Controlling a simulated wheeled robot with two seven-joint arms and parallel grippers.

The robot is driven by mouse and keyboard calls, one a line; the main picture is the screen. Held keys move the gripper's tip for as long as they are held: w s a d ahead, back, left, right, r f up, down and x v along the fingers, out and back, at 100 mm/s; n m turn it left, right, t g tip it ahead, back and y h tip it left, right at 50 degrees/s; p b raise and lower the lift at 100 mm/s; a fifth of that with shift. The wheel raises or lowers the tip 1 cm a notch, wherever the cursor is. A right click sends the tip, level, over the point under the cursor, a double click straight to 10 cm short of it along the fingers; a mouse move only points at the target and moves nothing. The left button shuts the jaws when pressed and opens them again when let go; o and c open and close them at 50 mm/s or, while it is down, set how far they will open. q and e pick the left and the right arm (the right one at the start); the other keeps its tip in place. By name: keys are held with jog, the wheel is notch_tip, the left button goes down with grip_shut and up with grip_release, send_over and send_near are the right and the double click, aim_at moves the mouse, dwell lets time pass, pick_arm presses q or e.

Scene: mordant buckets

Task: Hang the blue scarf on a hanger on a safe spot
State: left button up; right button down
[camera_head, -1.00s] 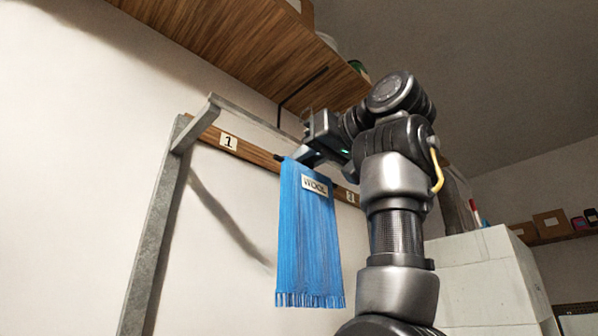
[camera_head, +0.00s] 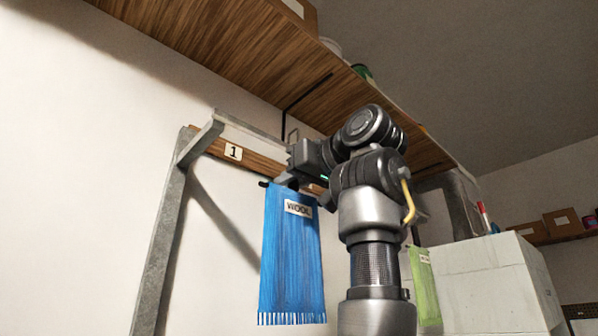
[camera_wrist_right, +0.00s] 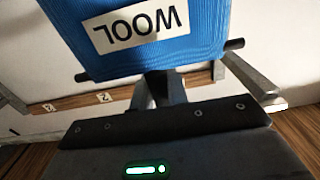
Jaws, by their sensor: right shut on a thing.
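The blue scarf (camera_head: 290,262) with a WOOL label hangs straight down from a dark hanger bar (camera_head: 263,184). Both also show in the right wrist view, the scarf (camera_wrist_right: 205,40) and the bar's end (camera_wrist_right: 236,44). My right gripper (camera_head: 290,183) is shut on the hanger at the scarf's top. In the head view it is in front of the rack's wooden board (camera_head: 210,147). A grey post (camera_head: 163,235) carries the rack's left end. Whether the hanger touches the rack, I cannot tell. My left gripper is not in view.
A wooden shelf (camera_head: 225,45) overhangs the rack. Plate 1 (camera_head: 233,152) is left of the scarf; plates marked 2 (camera_wrist_right: 105,97) show in the wrist view. A green cloth (camera_head: 424,280) hangs right of my arm, by a white block (camera_head: 495,285).

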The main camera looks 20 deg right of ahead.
jog(key=shift+w+a+f+b, duration=0.25)
jog(key=shift+w+f+b, duration=0.05)
jog(key=shift+w+f, duration=0.25)
jog(key=shift+w+a+f+b, duration=0.2)
jog(key=shift+w+f+b, duration=0.05)
jog(key=shift+w+f, duration=0.3)
jog(key=c, duration=1.3)
grip_release()
jog(key=shift+w, duration=0.15)
